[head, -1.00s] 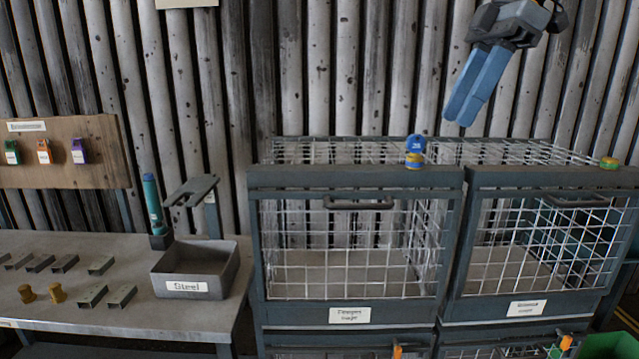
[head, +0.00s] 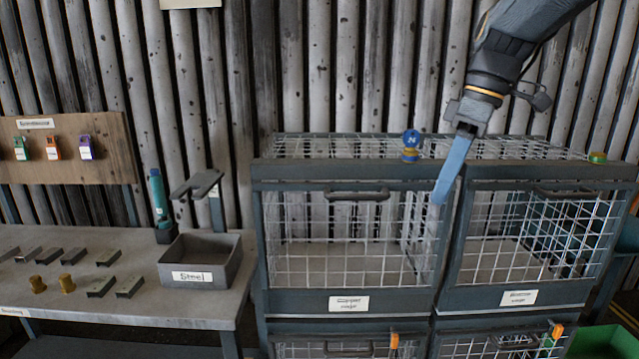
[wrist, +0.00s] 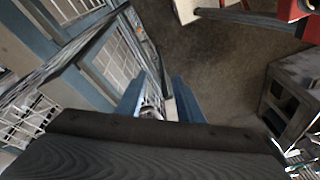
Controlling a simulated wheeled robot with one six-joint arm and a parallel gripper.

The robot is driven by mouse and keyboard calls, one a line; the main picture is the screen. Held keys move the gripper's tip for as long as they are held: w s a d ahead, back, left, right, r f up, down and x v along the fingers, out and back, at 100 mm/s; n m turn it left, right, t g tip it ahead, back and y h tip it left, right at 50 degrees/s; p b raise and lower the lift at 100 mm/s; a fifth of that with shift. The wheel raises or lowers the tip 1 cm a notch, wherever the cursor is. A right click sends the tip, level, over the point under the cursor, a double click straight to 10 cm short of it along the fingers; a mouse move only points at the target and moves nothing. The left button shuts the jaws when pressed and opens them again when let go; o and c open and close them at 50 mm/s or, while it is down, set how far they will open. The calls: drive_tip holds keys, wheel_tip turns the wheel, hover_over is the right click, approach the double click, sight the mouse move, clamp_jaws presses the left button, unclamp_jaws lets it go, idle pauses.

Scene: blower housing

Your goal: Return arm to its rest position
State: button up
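My gripper (head: 439,198) hangs from the upper right in the head view, its blue fingers pointing down in front of the cages' front frames. In that view one finger mostly hides the other. In the wrist view my gripper (wrist: 158,86) shows two blue fingers apart, with a gap between them. I see nothing held in the gap.
Two wire cages, the left cage (head: 345,172) and the right cage (head: 560,173), stand side by side. A bench (head: 190,308) with a steel tray (head: 200,277) is left. A green bin (head: 603,342) is lower right.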

drive_tip(key=s+a+f+m+h, duration=0.1)
drive_tip(key=s+f+m, duration=0.2)
drive_tip(key=f, duration=0.6)
drive_tip(key=s+f+m+h, duration=0.1)
drive_tip(key=s+f+m, duration=0.3)
drive_tip(key=f, duration=0.4)
drive_tip(key=s+a+f+m+t+h, duration=0.1)
drive_tip(key=s+f+m, duration=0.3)
drive_tip(key=f, duration=0.5)
drive_tip(key=shift+a+f+m, duration=0.3)
drive_tip(key=shift+f, duration=0.05)
